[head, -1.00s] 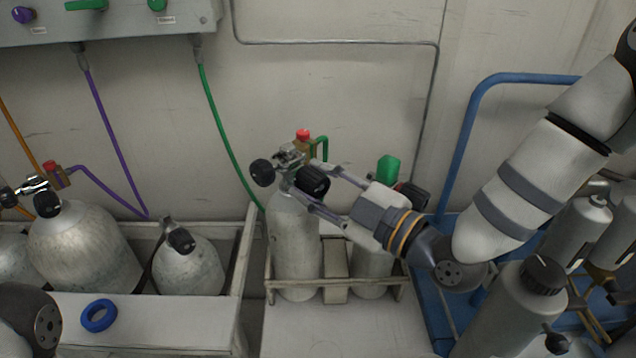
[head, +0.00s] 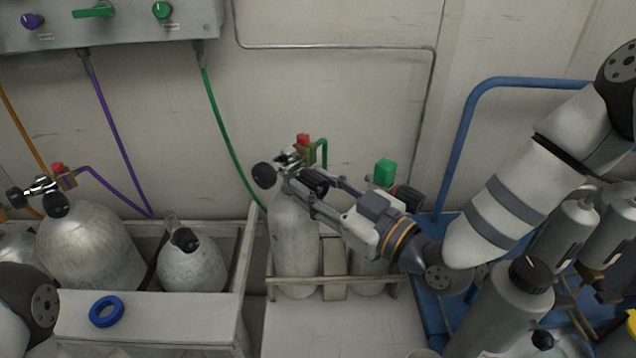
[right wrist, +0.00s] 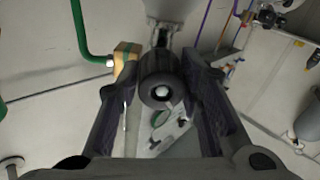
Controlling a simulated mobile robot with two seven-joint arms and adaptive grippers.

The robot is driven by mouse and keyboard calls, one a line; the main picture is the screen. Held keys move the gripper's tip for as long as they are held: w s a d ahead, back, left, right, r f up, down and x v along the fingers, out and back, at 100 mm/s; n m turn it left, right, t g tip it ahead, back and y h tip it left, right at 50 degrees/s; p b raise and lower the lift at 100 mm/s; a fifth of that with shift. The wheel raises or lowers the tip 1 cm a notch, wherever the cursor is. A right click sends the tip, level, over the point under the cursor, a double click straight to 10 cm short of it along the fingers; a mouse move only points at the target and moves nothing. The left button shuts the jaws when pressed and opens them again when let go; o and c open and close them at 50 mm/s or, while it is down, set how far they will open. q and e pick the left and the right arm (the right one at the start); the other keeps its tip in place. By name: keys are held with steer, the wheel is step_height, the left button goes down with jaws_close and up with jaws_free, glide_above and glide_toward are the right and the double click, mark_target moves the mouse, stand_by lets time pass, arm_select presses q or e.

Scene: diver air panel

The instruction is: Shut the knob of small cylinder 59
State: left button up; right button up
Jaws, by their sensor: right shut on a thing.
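A small grey cylinder (head: 293,240) stands upright in a rack in the middle of the head view. Its number cannot be read. A valve with a black knob (head: 313,182) on its right side tops it, with a second black knob (head: 264,175) on the left. My right gripper (head: 318,192) reaches in from the right and is shut on the right-hand knob. In the right wrist view the knob (right wrist: 161,88) sits between the two fingers. Only my left arm's edge shows at the lower left; its gripper is out of view.
A brass fitting with a red cap (head: 304,145) and green hose joins the valve. Another cylinder with a green cap (head: 385,172) stands behind my gripper. Cylinders in a trough (head: 150,325) stand left, with a blue ring (head: 106,311). A blue rail (head: 463,140) stands right.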

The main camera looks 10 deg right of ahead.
steer(key=m, duration=0.3)
steer(key=shift+m, duration=0.4)
steer(key=m, duration=0.3)
steer(key=shift+m+t+p, duration=0.3)
steer(key=shift+m+p, duration=0.05)
steer(key=shift+m, duration=0.05)
steer(key=m, duration=0.3)
steer(key=shift+h, duration=0.3)
steer(key=m, duration=0.3)
steer(key=shift+s+a+f+m, duration=0.1)
steer(key=shift+m, duration=0.3)
steer(key=m, duration=0.5)
steer(key=shift+m+h+b, duration=0.3)
steer(key=shift+m+b, duration=0.1)
steer(key=m, duration=0.3)
steer(key=shift+b, duration=0.35)
arm_select(q)
steer(key=shift+s+f+b, duration=0.3)
steer(key=shift+s+f, duration=0.25)
steer(key=shift+f, duration=0.1)
arm_select(e)
steer(key=shift+m, duration=1.4)
steer(key=shift+a+m, duration=0.1)
steer(key=shift+m, duration=0.2)
